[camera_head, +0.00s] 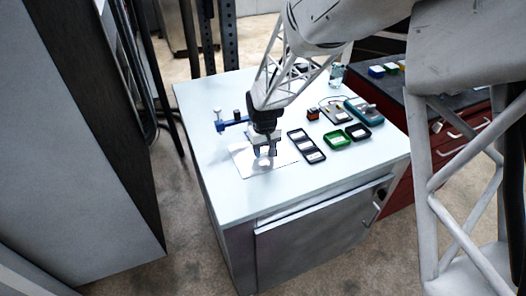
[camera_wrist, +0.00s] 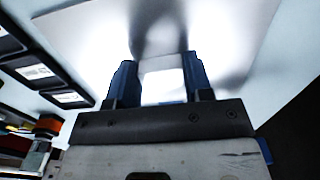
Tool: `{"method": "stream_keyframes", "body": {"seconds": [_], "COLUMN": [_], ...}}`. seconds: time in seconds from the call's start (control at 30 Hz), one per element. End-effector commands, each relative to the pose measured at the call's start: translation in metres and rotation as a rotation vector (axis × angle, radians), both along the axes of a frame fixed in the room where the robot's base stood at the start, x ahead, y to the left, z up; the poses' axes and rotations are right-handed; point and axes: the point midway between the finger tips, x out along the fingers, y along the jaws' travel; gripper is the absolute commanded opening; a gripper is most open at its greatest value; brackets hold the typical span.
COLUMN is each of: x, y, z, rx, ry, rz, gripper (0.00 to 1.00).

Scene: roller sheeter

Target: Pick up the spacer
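My gripper (camera_head: 265,152) points down over a shiny pale sheet (camera_head: 243,166) on the near left of the white table. In the wrist view, the two blue fingers of my gripper (camera_wrist: 158,75) stand apart. A pale, flat-faced block (camera_wrist: 163,82), which looks like the spacer, shows between them. It also shows as a small white patch under the gripper in the head view. The block nearly fills the gap. I cannot tell whether both fingers press on it. Its lower part is hidden by the gripper body.
A blue fixture (camera_head: 232,122) stands behind left. A teal device (camera_head: 364,111) sits farther right. The table's front strip is clear.

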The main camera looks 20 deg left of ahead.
Motion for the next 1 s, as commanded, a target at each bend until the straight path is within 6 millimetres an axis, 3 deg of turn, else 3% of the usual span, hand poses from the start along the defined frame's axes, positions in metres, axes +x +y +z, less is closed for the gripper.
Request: {"method": "stream_keyframes", "body": {"seconds": [0.03, 0.13, 0.57, 0.83, 1.0], "x": [0.000, 0.000, 0.000, 0.001, -0.018], "y": [0.000, 0.000, 0.000, 0.001, -0.013], "z": [0.000, 0.000, 0.008, 0.039, 0.038], "rx": [0.000, 0.001, 0.001, 0.002, 0.000], "ry": [0.000, -0.001, -0.001, -0.004, 0.000], "rz": [0.000, 0.000, 0.000, 0.000, 0.000], "gripper": [0.26, 0.13, 0.13, 0.13, 0.13]}}
